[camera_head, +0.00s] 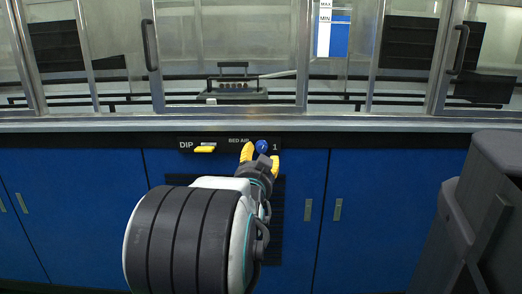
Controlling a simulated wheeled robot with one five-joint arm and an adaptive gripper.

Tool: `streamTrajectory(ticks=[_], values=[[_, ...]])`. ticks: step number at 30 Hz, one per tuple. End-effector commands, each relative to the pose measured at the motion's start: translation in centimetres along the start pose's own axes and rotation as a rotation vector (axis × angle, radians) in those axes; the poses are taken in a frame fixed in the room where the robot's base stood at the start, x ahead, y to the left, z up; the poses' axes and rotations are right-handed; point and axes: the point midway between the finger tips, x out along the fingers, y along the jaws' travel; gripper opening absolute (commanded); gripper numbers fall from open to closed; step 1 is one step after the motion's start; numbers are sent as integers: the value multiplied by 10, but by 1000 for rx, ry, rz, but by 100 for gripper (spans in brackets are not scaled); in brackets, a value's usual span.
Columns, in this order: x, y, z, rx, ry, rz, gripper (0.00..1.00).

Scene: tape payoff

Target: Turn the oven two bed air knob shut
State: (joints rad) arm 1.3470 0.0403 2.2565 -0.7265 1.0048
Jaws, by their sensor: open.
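My gripper's body hides the area just below the knob. No figure "2" is readable on this strip.
A yellow handle (205,149) beside the label "DIP" is left of the knob. Blue cabinet doors (375,215) fill the wall below. Above are framed glass panels with a left handle (150,45) and a right handle (459,50). A blue-and-white level gauge (333,32) hangs behind.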

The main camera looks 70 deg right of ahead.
Motion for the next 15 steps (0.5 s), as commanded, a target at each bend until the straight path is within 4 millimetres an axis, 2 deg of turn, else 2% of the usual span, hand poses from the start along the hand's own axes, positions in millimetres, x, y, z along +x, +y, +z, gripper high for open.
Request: streamTrajectory(ticks=[8,15], values=[[20,4,2,12,1,-1,54],[48,2,1,11,0,0,54]])
